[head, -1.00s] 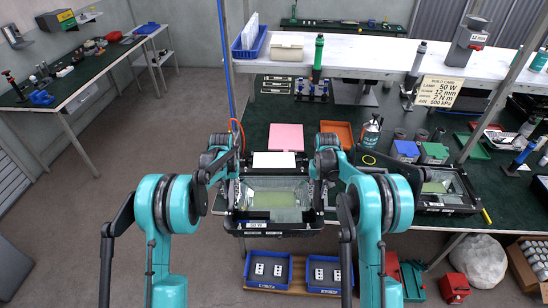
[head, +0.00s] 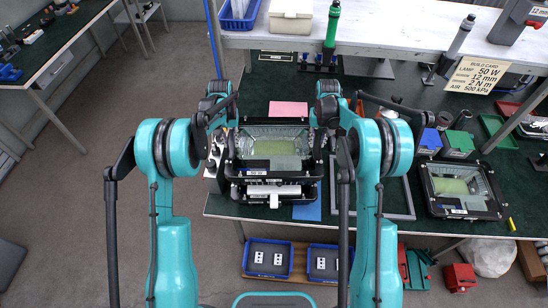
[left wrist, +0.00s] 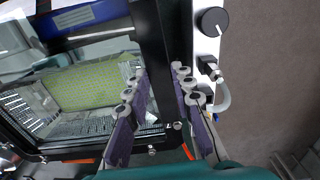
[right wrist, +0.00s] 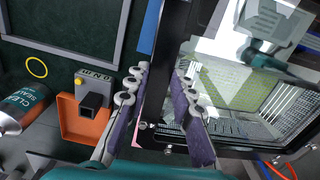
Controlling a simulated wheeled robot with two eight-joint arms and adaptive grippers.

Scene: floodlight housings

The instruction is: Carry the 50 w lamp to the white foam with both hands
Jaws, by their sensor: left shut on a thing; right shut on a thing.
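The 50 W lamp (head: 272,149) is a black-framed floodlight housing with a glass front and a yellow-green panel inside. It is held level above the green bench. My left gripper (head: 231,130) is shut on its left frame edge, which also runs between the fingers in the left wrist view (left wrist: 160,95). My right gripper (head: 318,131) is shut on the right frame edge, also seen in the right wrist view (right wrist: 158,92). A pink foam pad (head: 288,109) lies just behind the lamp. I cannot make out the white foam now; the lamp may hide it.
A grey rectangular outline (head: 397,215) is to the right. A second similar lamp (head: 460,190) lies further right. An orange tray (right wrist: 85,120) is near my right gripper.

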